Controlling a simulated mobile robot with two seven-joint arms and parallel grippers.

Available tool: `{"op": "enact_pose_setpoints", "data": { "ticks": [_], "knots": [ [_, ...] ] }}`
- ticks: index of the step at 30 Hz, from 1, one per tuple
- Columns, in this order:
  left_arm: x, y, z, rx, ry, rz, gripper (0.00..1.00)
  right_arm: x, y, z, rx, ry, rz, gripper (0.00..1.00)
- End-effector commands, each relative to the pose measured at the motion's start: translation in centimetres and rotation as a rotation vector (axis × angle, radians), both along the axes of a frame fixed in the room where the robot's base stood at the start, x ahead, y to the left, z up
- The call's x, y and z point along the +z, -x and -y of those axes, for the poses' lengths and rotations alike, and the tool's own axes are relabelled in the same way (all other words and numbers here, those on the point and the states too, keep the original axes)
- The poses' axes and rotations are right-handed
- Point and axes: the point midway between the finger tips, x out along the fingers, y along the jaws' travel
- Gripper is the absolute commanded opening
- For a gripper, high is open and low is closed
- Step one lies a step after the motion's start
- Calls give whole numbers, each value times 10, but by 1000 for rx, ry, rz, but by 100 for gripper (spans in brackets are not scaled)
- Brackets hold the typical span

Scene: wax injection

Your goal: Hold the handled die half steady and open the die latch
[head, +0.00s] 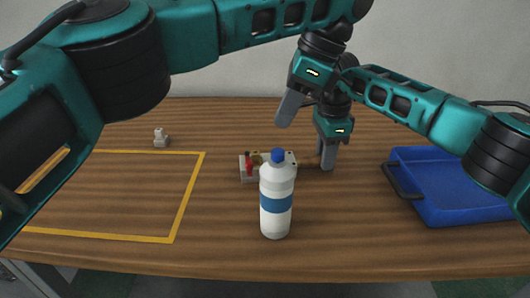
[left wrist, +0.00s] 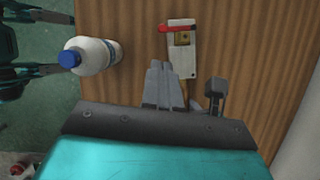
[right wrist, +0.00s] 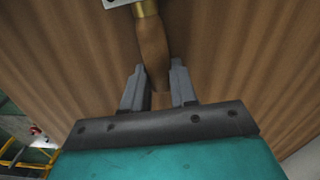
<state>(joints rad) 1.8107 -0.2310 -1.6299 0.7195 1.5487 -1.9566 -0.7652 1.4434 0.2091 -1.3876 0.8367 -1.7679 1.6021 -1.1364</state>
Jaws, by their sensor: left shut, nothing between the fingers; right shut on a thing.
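The die (head: 269,161) is a pale block lying on the wooden table, partly hidden in the head view by a bottle. Its red latch (head: 249,167) lies at its left end; in the left wrist view the latch (left wrist: 178,28) lies across the die's far end. A brown wooden handle (right wrist: 152,50) with a brass collar joins the die. My right gripper (right wrist: 158,88) is shut on the handle; in the head view it is right of the die (head: 327,158). My left gripper (head: 283,118) is shut and empty above the die, apart from it; its fingertips show together in the left wrist view (left wrist: 160,66).
A white bottle (head: 276,205) with a blue cap stands upright just in front of the die. A blue tray (head: 450,190) is at the right. A small pale object (head: 160,139) stands at the back left. The yellow-outlined area (head: 110,195) looks mostly clear.

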Motion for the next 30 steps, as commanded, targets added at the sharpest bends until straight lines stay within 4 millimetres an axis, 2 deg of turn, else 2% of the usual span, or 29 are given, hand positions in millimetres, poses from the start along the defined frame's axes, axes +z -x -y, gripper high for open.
{"op": "enact_pose_setpoints", "data": {
  "ticks": [9,13,24,30],
  "knots": [
    [-1,0,0,-1,2,-2,0,0,0,0,1,0,0,0],
    [-7,-1,-4,-1,1,-1,0,0,0,0,1,0,-1,0],
    [-65,-3,-27,1,0,0,0,0,0,0,1,0,-1,0],
    [-87,-4,-35,1,1,0,0,0,0,0,1,1,-1,0]
  ]
}}
